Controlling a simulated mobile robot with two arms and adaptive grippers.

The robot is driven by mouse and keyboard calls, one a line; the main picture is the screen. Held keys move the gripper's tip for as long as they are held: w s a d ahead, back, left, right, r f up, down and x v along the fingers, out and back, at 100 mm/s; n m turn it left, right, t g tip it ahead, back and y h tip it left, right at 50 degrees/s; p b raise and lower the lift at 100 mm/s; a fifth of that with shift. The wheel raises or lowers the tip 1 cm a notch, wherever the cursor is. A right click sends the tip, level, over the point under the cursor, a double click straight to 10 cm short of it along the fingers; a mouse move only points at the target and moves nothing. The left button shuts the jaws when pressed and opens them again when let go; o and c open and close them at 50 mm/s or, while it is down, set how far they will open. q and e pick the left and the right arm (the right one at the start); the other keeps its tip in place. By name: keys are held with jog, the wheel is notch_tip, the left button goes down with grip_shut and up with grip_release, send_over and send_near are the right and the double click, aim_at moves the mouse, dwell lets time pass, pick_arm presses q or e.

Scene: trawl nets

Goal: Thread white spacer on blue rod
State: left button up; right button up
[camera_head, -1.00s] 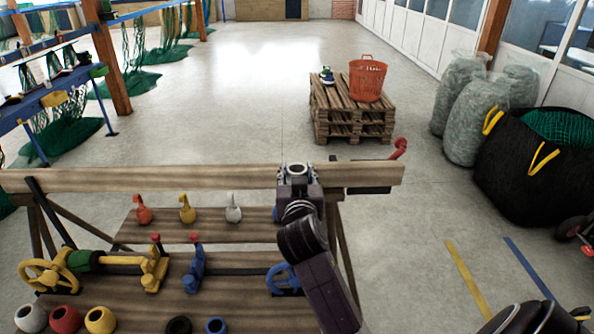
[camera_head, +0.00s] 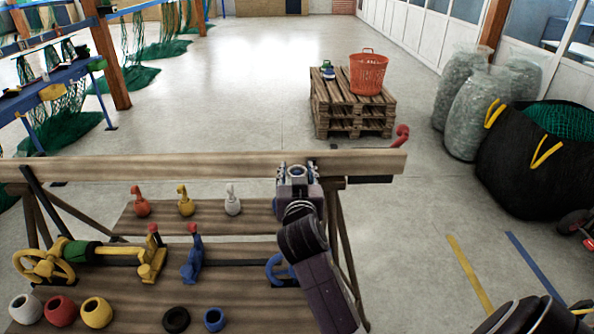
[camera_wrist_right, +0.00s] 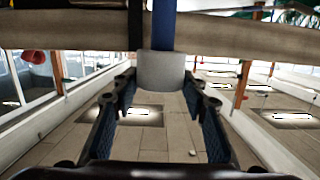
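My right gripper (camera_head: 296,172) is at the beam's right part in the head view. Its fingers are on either side of a pale ring with an open top, which looks like the white spacer (camera_head: 297,169). In the right wrist view a pale grey-white barrel shape, apparently this spacer (camera_wrist_right: 163,72), sits between the fingertips (camera_wrist_right: 160,85). A blue upright bar, possibly the blue rod (camera_wrist_right: 163,28), stands in line above it against the beam. Whether spacer and bar touch is unclear. My left gripper is not in view.
A wooden beam (camera_head: 150,168) crosses the stand. Below are hook-topped balls in red, yellow and white (camera_head: 232,206), a yellow wheel (camera_head: 40,267), a blue bracket (camera_head: 192,262) and several coloured rings (camera_head: 97,312). A pallet stack (camera_head: 350,120) and bags (camera_head: 478,115) stand beyond.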

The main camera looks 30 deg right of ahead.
jog(key=o, duration=0.3)
jog(key=shift+o, duration=0.2)
jog(key=v, duration=0.7)
jog(key=shift+s, duration=0.25)
dwell(0.5)
